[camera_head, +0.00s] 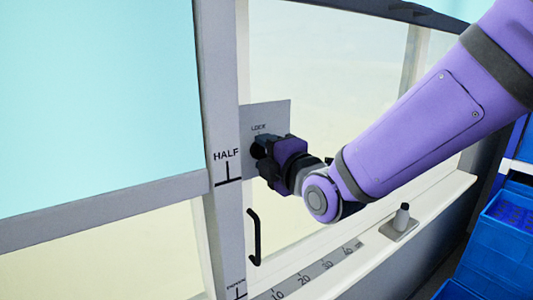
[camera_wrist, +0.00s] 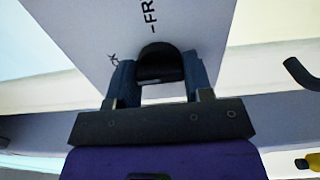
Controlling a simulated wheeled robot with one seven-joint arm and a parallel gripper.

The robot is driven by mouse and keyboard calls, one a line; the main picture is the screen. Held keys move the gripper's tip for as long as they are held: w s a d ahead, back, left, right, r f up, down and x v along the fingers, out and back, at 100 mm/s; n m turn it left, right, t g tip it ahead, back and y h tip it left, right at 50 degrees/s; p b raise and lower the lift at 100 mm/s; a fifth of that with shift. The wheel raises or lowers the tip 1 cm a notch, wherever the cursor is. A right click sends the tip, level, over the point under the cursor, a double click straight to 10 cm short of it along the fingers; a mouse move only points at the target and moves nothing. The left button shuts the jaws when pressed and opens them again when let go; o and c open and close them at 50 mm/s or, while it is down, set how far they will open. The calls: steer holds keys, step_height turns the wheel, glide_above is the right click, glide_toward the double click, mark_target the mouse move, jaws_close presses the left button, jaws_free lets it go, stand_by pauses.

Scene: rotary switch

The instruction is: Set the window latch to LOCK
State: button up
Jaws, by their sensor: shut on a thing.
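A grey latch plate (camera_head: 278,112) is mounted on the window frame, with the word LOCK above the knob in the head view. The dark latch knob (camera_wrist: 160,64) stands out from the plate (camera_wrist: 85,25) between my fingers in the wrist view. My gripper (camera_head: 262,152) is shut on the knob and hides most of it in the head view. In the wrist view my gripper (camera_wrist: 160,78) has one finger on each side of the knob. Part of a label, "FR", shows just beyond the knob. I cannot tell which mark the knob points at.
A black pull handle (camera_head: 254,237) is on the frame below the plate. A small grey knob on a base (camera_head: 401,219) stands on the sill to the right, near a ruler strip (camera_head: 315,272). Blue crates (camera_head: 505,235) are at the lower right.

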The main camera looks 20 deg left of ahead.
steer(key=o, duration=0.9)
steer(key=v, duration=1.1)
steer(key=w+d+r+m+h, duration=0.1)
steer(key=w+d+m+h, duration=0.1)
steer(key=d+m+h, duration=1.25)
steer(key=s+d+m+g, duration=0.2)
steer(key=s+d+m, duration=0.2)
steer(key=d, duration=0.3)
steer(key=s+d+m+g, duration=0.2)
steer(key=s+d+m, duration=0.3)
steer(key=d, duration=0.2)
steer(key=s+d+m+g, duration=0.2)
steer(key=s+d+m, duration=0.2)
steer(key=d, duration=0.4)
steer(key=shift+s+d+m+y, duration=0.1)
steer(key=shift+s+m+y, duration=0.2)
steer(key=shift+s, duration=0.2)
